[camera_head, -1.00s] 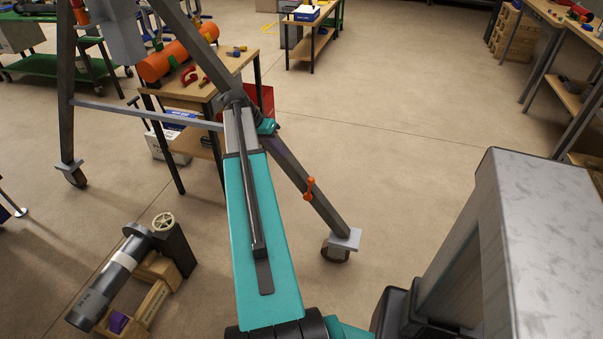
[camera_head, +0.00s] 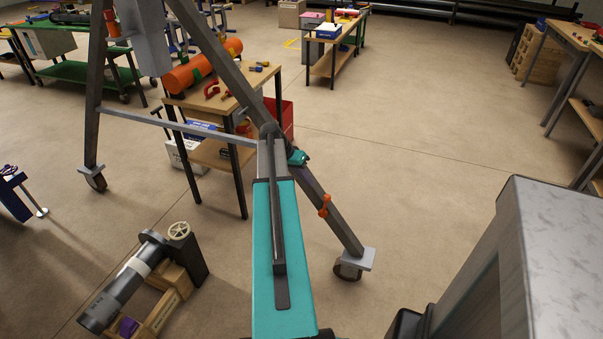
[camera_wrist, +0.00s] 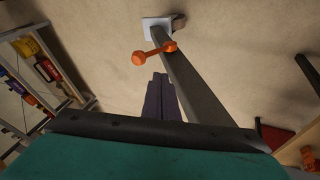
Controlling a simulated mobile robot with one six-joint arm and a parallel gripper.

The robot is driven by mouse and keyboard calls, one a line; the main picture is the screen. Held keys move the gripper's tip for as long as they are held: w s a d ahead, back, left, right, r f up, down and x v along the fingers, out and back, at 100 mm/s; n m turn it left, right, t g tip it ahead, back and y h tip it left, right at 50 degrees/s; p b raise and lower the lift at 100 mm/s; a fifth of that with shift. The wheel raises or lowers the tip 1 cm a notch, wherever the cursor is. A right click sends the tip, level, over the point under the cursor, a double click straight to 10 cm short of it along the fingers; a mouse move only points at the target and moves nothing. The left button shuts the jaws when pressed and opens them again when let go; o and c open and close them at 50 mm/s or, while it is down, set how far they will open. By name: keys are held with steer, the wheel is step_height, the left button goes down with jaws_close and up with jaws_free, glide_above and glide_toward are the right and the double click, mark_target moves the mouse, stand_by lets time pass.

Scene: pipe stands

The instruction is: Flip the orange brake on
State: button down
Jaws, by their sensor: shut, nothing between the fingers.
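The orange brake (camera_head: 324,206) is a small lever with a round knob, mounted low on a slanted grey leg of the stand (camera_head: 338,228), above the caster (camera_head: 349,270). In the wrist view the orange brake (camera_wrist: 154,53) reaches out from the leg to the left, its knob at the free end. My gripper (camera_wrist: 160,78) shows there as dark purple fingers, shut and empty, pointing toward the brake with a gap between. In the head view my gripper (camera_head: 305,178) is beside the leg, up the leg from the brake, partly hidden by the arm and leg.
A wooden table (camera_head: 225,95) with an orange cylinder and tools stands behind the stand. A crossbar (camera_head: 180,127) joins the stand's legs. A pipe with a handwheel (camera_head: 125,290) lies on wooden blocks at lower left. Floor right of the leg is clear.

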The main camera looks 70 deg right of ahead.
steer(key=shift+s+d+f+p, duration=0.1)
steer(key=shift+s+f+p, duration=0.1)
steer(key=shift+s+f, duration=0.85)
steer(key=shift+s+d+f+p, duration=0.1)
steer(key=shift+s+f+p, duration=0.1)
steer(key=shift+s+f, duration=0.85)
steer(key=shift+s+a+r, duration=0.1)
steer(key=shift+s+r, duration=0.15)
steer(key=shift+r, duration=0.1)
steer(key=shift+s, duration=0.3)
